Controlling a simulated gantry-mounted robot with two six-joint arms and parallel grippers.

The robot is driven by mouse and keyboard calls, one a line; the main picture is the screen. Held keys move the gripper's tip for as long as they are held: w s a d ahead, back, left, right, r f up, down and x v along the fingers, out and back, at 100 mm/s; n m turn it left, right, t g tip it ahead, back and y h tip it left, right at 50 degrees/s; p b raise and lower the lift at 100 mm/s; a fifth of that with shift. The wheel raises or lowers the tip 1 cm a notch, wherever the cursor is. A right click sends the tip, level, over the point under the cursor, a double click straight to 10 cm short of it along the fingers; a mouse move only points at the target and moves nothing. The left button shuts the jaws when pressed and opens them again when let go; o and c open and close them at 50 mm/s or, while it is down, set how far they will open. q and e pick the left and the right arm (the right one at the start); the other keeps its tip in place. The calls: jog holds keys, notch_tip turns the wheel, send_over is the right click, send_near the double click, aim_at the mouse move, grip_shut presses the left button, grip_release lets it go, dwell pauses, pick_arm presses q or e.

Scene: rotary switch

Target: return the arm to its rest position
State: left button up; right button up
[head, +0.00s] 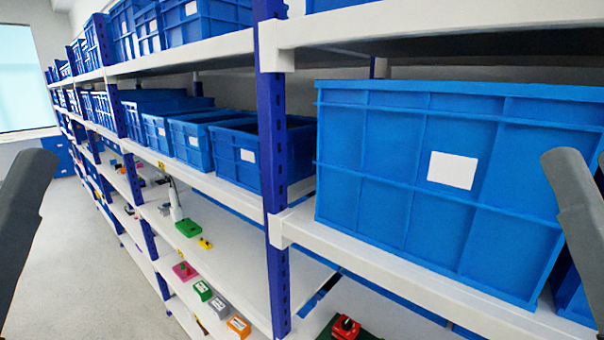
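Dark grey links of my two arms show at the left and right edges of the head view. Both run out of the picture, and neither gripper is in view. A red switch-like device (345,327) on a dark green base is at the bottom edge, partly cut off. A pink block with a red knob (184,270) sits on a lower shelf to the left. I cannot tell which of these devices is the rotary switch. No gripper is seen touching anything.
White shelves (380,257) on blue posts (272,130) run into the distance. A large blue crate (440,180) fills the right shelf. Smaller blue crates (262,155) stand farther left. Green, grey and orange blocks (238,325) lie on a low shelf. The floor (80,260) at left is clear.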

pick_arm(q)
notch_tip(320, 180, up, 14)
jog(key=p, duration=1)
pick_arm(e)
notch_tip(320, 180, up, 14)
